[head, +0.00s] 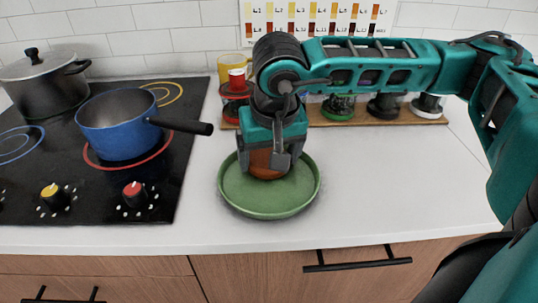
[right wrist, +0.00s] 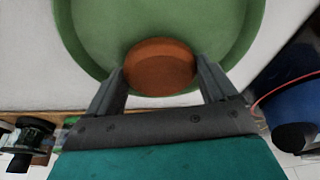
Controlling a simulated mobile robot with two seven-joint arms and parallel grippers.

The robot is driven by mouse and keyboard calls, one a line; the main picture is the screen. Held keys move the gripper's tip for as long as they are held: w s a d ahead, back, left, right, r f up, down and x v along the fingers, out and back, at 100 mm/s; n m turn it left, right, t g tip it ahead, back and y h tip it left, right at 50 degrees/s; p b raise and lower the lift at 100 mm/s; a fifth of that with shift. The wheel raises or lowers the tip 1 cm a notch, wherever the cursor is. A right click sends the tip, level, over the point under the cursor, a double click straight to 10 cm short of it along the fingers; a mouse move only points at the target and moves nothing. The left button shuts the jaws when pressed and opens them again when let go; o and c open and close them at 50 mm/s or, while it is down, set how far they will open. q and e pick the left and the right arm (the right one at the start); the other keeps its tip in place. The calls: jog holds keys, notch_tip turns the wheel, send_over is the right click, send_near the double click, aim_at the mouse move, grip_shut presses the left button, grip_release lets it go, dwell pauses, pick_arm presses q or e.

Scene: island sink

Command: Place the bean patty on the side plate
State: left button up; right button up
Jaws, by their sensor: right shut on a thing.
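The bean patty (head: 266,163) is a round reddish-brown disc, partly hidden behind my right gripper in the head view. In the right wrist view the patty (right wrist: 160,65) lies between the two fingers. The green side plate (head: 268,207) has a raised rim and stands on the white counter; it also shows in the right wrist view (right wrist: 85,40). My right gripper (head: 270,160) points down over the plate and is shut on the patty. The right gripper (right wrist: 161,78) has one finger on each side of it. I cannot tell whether the patty touches the plate. My left gripper is not in view.
A blue pan (head: 116,135) with a black handle reaching toward the plate sits on the black cooktop (head: 100,200), beside a dark pot (head: 42,85). A wooden rack (head: 390,122) with jars stands behind. The counter right of the plate (head: 400,185) is clear.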

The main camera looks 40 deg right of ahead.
jog(key=shift+f, duration=0.15)
jog(key=shift+f, duration=0.15)
jog(key=o, duration=0.9)
jog(key=shift+r, duration=0.55)
jog(key=p+v, duration=0.1)
jog(key=v, duration=1)
jog(key=shift+s+a+r, duration=0.15)
